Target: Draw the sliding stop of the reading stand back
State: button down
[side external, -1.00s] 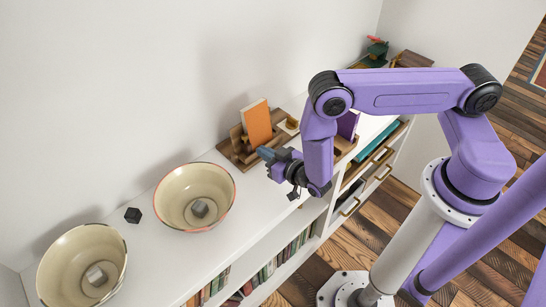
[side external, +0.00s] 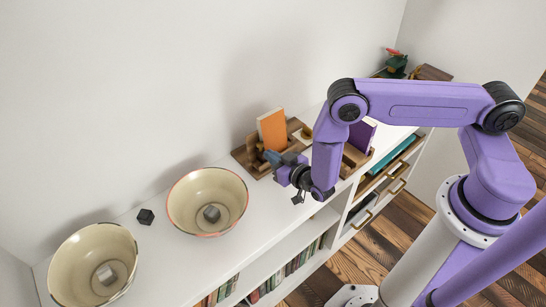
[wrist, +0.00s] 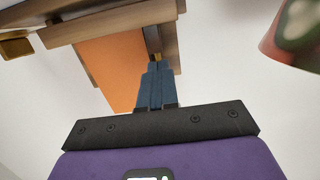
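The wooden reading stand (side external: 242,153) is at the back of the white shelf top, with an orange book (side external: 272,130) upright in it. In the wrist view the stand (wrist: 112,22) crosses the top, with the orange book (wrist: 112,68) beside my fingers. My gripper (side external: 272,158) is at the stand's near left part, low in front of the orange book. Its blue fingers (wrist: 155,66) are together, tips close to a narrow wooden part (wrist: 153,42), perhaps the sliding stop. I cannot tell whether they touch it. The stop is not clearly distinguishable in the side view.
A red-rimmed cream bowl (side external: 181,203) and another cream bowl (side external: 66,265) stand to the left, each holding a grey cube. A dark cube (side external: 146,216) lies between them. A purple book (side external: 363,134) stands to the right. Shelf top in front of the stand is clear.

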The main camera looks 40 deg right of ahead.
jog(key=shift+w, duration=1.05)
dwell(0.5)
jog(key=shift+a, duration=0.85)
dwell(0.4)
jog(key=shift+s, duration=2.5)
